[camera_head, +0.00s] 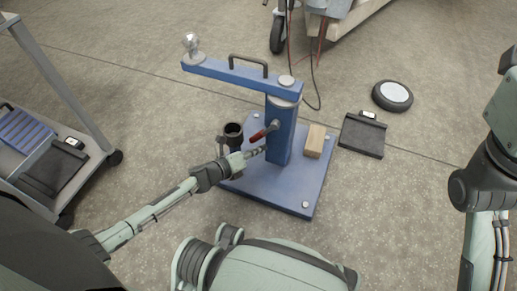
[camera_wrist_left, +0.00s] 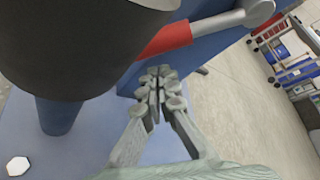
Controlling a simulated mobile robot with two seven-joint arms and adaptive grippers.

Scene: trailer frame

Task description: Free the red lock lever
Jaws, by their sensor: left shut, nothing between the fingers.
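The red lock lever (camera_head: 260,135) is mounted on the upright post of the blue trailer frame (camera_head: 280,130). In the left wrist view the red grip (camera_wrist_left: 168,38) angles up to a grey metal arm and pivot (camera_wrist_left: 235,18). My left gripper (camera_head: 262,151) is shut and empty, just below the lever in the head view. In the left wrist view its closed fingertips (camera_wrist_left: 160,80) point at the post just below the red grip; I cannot tell whether they touch it. My right arm shows at the right edge, but its gripper is out of view.
A black cup-like part (camera_head: 233,131) stands left of the lever and looms large in the left wrist view (camera_wrist_left: 75,40). A wooden block (camera_head: 315,141) lies on the blue base plate (camera_head: 262,190). A cart (camera_head: 95,160) stands at left. A black scale (camera_head: 362,136) and a wheel (camera_head: 393,95) lie right.

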